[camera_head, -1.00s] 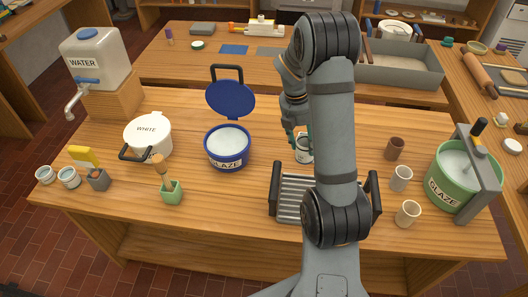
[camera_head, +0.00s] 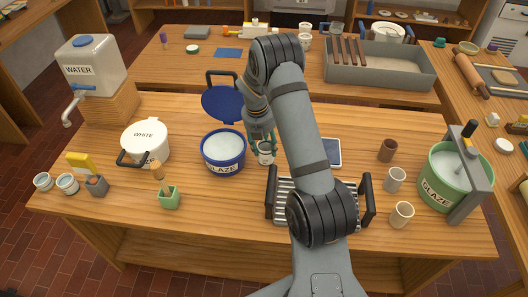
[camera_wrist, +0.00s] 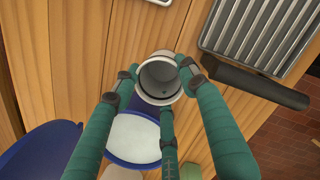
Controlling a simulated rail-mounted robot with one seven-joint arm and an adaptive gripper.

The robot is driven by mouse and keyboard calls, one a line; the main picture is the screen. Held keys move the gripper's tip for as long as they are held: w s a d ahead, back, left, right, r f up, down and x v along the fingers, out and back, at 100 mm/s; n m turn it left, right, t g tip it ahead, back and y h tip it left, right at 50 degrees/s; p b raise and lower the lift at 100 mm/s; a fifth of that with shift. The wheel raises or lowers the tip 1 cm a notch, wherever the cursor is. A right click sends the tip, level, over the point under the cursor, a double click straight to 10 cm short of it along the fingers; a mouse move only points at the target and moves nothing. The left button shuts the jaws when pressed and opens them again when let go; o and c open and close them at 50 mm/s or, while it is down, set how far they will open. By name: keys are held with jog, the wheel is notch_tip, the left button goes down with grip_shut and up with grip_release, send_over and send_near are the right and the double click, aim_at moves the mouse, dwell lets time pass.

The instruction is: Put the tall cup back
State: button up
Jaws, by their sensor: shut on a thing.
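My gripper (camera_head: 262,140) is shut on a pale cup (camera_head: 265,157), which looks to be the tall cup, just right of the blue glaze bucket (camera_head: 223,168). In the wrist view the teal fingers (camera_wrist: 160,88) close around the cup (camera_wrist: 160,78), and I look into its grey, seemingly empty inside. The cup's mouth faces the wrist camera. The bucket of white glaze (camera_wrist: 132,137) lies below and left of it there. I cannot tell whether the cup's base touches the table.
A slatted rack (camera_head: 283,216) with black handles stands in front, partly behind my arm. A blue-and-white tablet-like panel (camera_head: 331,152) lies behind it. Several small cups, including a brown one (camera_head: 387,150), stand right, near the green glaze bucket (camera_head: 447,183). The blue lid (camera_head: 222,103) stands open.

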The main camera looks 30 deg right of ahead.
aim_at(264, 154)
jog(key=shift+w+a+f+p, duration=0.15)
jog(key=shift+f+p, duration=0.25)
jog(key=shift+f, duration=1.7)
jog(key=shift+f, duration=0.15)
jog(key=o, duration=1.3)
jog(key=shift+o, duration=0.4)
jog(key=r, duration=0.4)
jog(key=a+r, duration=0.1)
jog(key=r, duration=0.3)
jog(key=s+r+b, duration=0.1)
jog(key=r, duration=0.3)
jog(key=shift+a+r, duration=0.1)
jog(key=shift+a, duration=0.3)
